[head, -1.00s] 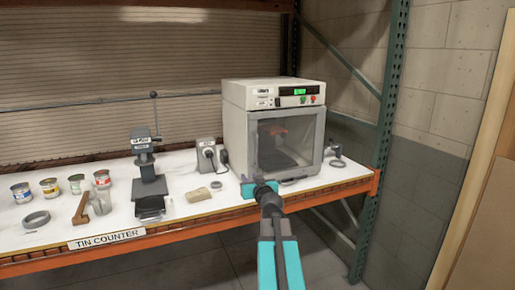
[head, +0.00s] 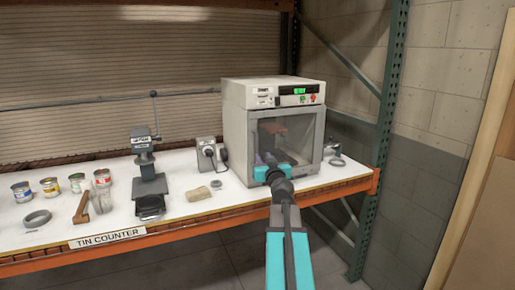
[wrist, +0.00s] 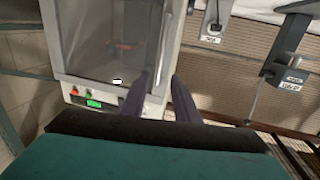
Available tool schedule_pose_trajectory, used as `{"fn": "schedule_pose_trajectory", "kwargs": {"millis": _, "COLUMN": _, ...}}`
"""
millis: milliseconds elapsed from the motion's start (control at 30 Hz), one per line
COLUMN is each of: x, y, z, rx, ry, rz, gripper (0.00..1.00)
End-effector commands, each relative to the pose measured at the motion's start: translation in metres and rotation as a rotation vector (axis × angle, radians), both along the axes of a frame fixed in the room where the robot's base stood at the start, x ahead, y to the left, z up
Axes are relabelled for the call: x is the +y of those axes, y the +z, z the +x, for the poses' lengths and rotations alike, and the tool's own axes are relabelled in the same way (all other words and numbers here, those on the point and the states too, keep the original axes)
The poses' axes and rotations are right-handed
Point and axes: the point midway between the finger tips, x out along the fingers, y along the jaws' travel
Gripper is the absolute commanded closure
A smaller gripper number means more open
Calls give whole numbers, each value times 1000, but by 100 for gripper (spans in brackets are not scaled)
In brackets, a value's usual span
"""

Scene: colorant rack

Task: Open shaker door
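The shaker (head: 270,130) is a pale box with a lit green display, standing at the right end of the counter. Its door (head: 288,142) has a grey frame and a dark see-through window, and looks shut. A reddish thing shows dimly inside. My gripper (head: 264,159) is in front of the door's lower left part and hides that corner. In the wrist view the shaker appears upside down, and my gripper (wrist: 162,80) is open, its two fingers apart near the door's side edge (wrist: 166,35). I cannot tell whether they touch it.
The white counter (head: 235,195) holds a black press (head: 147,175), a small grey device (head: 207,155), a sponge-like block (head: 198,194) and several tins (head: 50,187). A green rack post (head: 385,150) stands right of the shaker. A grey clamp-like thing (head: 337,161) sits between them.

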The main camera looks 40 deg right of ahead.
Motion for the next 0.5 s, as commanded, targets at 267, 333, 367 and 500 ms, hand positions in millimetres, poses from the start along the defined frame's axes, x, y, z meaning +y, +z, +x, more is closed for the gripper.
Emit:
{"fn": "schedule_pose_trajectory", "kwargs": {"millis": 267, "x": -14, "y": 2, "z": 21, "rx": -1, "ry": 1, "rz": 1, "gripper": 72}}
{"fn": "schedule_pose_trajectory", "kwargs": {"millis": 333, "x": -17, "y": 2, "z": 26, "rx": -1, "ry": 1, "rz": 1, "gripper": 72}}
{"fn": "schedule_pose_trajectory", "kwargs": {"millis": 367, "x": -19, "y": 2, "z": 28, "rx": -1, "ry": 1, "rz": 1, "gripper": 72}}
{"fn": "schedule_pose_trajectory", "kwargs": {"millis": 500, "x": -25, "y": 1, "z": 39, "rx": 0, "ry": 1, "rz": 2, "gripper": 72}}
